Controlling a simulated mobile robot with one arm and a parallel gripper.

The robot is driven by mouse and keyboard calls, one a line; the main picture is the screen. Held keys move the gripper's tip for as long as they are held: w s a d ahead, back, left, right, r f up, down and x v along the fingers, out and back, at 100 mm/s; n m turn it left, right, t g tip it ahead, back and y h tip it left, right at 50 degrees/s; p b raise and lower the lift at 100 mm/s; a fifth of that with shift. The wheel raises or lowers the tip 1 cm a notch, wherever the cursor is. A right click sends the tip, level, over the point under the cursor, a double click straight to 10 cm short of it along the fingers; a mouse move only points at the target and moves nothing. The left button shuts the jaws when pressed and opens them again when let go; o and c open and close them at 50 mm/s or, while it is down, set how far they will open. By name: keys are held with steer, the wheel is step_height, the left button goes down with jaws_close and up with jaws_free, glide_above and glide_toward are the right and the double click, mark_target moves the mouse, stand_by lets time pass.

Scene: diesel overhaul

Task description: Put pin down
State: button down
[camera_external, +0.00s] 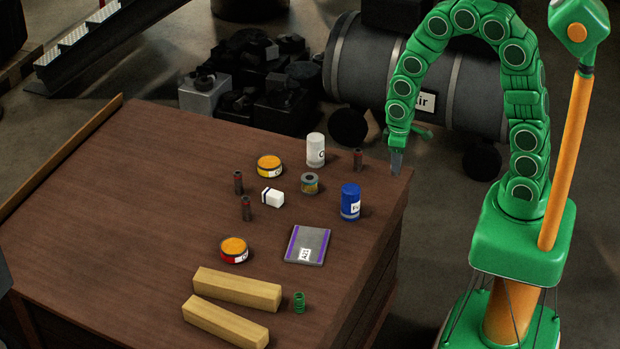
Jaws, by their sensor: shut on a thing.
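My gripper (396,163) hangs from the green arm and points down at the far right corner of the wooden table. It is shut on the pin, but the pin is too small here to tell apart from the grey fingers. I cannot tell how far the fingertips are above the table edge. A dark reddish-brown cylinder (358,159) stands upright to the left of the gripper, apart from it. Two similar cylinders stand further left, one behind (238,182) the other (246,208).
The table (110,215) also holds a white can (316,150), a blue can (350,202), an orange-topped tin (270,166), another tin (233,249), a white box (272,197), a grey pad (307,245), wooden blocks (237,288) and a green spring (299,303). Its left side is clear.

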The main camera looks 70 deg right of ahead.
steer(key=w+a+r+n, duration=0.1)
steer(key=a+n, duration=0.2)
steer(key=a, duration=0.7)
steer(key=w+a+n, duration=0.2)
steer(key=a+n, duration=0.1)
steer(key=a, duration=0.7)
glide_above(315, 241)
steer(key=shift+f, duration=6.35)
steer(key=c, duration=0.9)
jaws_free()
steer(key=shift+f, duration=0.1)
steer(key=shift+o, duration=0.2)
